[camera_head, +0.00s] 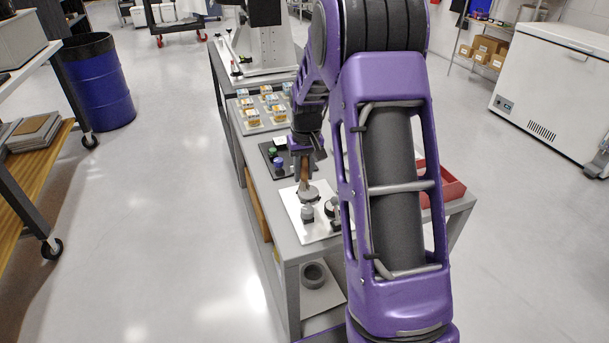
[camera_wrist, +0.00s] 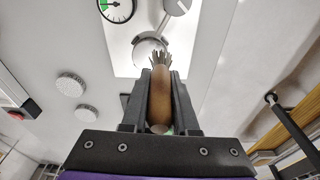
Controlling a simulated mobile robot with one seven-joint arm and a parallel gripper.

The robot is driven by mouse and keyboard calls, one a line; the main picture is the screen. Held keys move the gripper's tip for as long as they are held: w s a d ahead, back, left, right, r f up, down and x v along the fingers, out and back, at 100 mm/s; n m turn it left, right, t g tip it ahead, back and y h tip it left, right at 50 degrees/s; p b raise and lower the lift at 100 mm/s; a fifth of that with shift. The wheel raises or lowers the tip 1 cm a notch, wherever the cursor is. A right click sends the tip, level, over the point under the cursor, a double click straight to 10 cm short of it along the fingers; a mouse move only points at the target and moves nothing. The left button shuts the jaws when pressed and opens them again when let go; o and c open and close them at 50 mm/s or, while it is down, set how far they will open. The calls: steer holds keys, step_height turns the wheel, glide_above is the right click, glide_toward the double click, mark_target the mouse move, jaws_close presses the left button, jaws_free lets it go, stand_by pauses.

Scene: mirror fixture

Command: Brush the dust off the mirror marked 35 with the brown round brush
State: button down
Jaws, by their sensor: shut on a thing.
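My gripper (camera_head: 304,178) is shut on the brown round brush (camera_wrist: 161,95), gripping its wooden handle between both fingers. In the wrist view, the brush's splayed bristles point away from my gripper, toward a round silvery piece (camera_wrist: 148,47) on a pale plate (camera_wrist: 128,62). The bristles overlap this piece in the picture; I cannot tell whether they touch it. In the head view, the brush (camera_head: 304,168) points down over the pale plate (camera_head: 318,233) on the grey bench. No mark 35 is legible, and I cannot make out dust.
A round dial (camera_wrist: 116,9) and a grey knob (camera_wrist: 178,6) are near the silvery piece. A dark tray with green and blue caps (camera_head: 280,163) lies behind the plate. A red bin (camera_head: 446,186) is at right, partly behind my arm. Open floor lies left of the bench.

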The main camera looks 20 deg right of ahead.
steer(key=shift+r+p, duration=1.5)
steer(key=shift+r, duration=1.05)
